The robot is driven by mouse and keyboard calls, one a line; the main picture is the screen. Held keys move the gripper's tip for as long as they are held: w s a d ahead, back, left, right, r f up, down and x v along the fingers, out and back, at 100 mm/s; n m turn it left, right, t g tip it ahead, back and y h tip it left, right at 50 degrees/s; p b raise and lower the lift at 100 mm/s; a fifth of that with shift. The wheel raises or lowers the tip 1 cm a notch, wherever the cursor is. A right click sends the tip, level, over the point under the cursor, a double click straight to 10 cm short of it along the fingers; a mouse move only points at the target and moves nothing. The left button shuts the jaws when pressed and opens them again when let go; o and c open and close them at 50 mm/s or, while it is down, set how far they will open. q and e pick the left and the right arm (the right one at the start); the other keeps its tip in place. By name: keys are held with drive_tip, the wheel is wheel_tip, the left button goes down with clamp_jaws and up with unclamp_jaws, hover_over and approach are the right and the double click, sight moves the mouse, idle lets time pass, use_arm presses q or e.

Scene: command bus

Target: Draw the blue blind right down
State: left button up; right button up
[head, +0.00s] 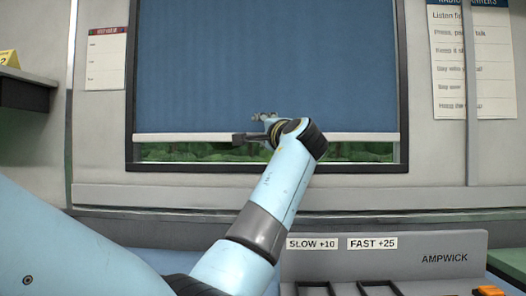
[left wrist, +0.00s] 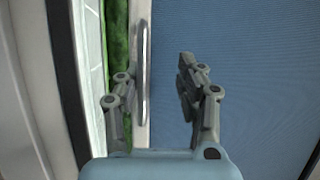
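The blue blind (head: 200,70) covers most of the window in the head view. Its pale bottom rail (head: 185,138) hangs a little above the sill, with a strip of greenery showing below. My left gripper (head: 255,129) is at the rail near its middle and hides part of it. In the left wrist view, the blind (left wrist: 250,60) fills the right side, and a slim grey handle (left wrist: 146,60) stands along the pale rail. My left gripper (left wrist: 158,82) is open, its fingers on either side of the handle. I cannot tell whether they touch it. My right gripper is out of view.
The dark window frame (head: 402,80) surrounds the blind. Below is a grey console (head: 450,258) with labels and an orange button (head: 490,291). A dark shelf (head: 25,93) juts in at the left. Paper notices (head: 105,58) hang on the wall beside the window.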

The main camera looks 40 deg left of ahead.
use_arm(q)
drive_tip(key=shift+r, duration=1.1)
